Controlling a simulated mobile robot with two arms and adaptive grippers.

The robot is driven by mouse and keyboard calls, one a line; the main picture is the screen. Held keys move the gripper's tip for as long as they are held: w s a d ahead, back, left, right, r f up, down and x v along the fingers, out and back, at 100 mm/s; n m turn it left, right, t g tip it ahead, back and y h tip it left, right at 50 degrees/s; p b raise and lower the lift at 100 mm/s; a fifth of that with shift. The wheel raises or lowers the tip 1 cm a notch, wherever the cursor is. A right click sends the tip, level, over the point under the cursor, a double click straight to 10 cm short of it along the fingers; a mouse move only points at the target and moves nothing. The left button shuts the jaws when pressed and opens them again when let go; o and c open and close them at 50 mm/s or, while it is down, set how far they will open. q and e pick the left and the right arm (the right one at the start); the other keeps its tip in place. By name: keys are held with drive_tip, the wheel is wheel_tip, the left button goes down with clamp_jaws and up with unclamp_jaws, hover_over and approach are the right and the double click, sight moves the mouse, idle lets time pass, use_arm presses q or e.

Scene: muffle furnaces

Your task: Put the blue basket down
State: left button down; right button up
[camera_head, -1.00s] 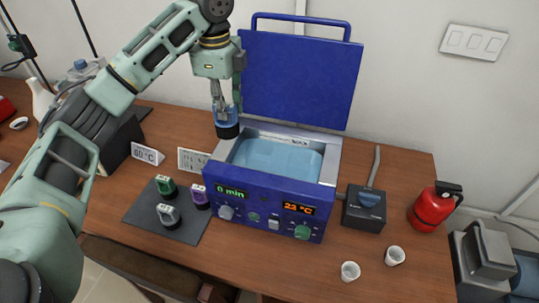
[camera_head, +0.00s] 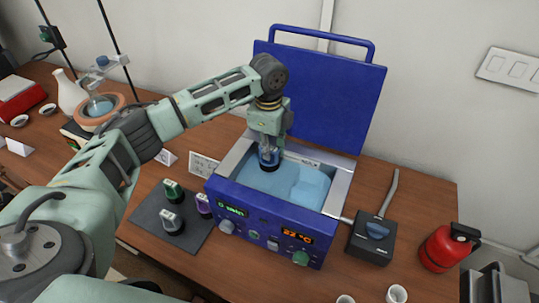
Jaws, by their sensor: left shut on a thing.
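My left gripper (camera_head: 268,152) points down into the open blue water bath (camera_head: 215,192) and is shut on the blue basket (camera_head: 268,166). The basket is upright at the back left of the bath, low in the basin by the pale blue water. Most of it is hidden by the fingers, and I cannot tell whether it touches the basin floor. My right gripper is not in view.
The bath's raised lid (camera_head: 322,92) stands behind the gripper. A dark mat (camera_head: 150,212) at left holds green, grey and purple baskets. A dark grey device (camera_head: 371,238) and a red extinguisher (camera_head: 447,248) stand to the right.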

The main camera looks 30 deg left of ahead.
use_arm(q)
drive_tip(key=shift+s+f, duration=0.1)
drive_tip(key=shift+f, duration=0.55)
wheel_tip(320, 180, down, 2)
drive_tip(key=shift+f+p, duration=0.15)
drive_tip(key=shift+p, duration=0.4)
drive_tip(key=shift+f, duration=0.45)
drive_tip(key=c, duration=2)
unclamp_jaws()
drive_tip(key=shift+o, duration=0.4)
drive_tip(key=shift+r, duration=0.5)
wheel_tip(320, 180, up, 11)
drive_tip(key=b, duration=0.3)
drive_tip(key=shift+s+r+b, duration=0.1)
drive_tip(key=shift+b, duration=0.2)
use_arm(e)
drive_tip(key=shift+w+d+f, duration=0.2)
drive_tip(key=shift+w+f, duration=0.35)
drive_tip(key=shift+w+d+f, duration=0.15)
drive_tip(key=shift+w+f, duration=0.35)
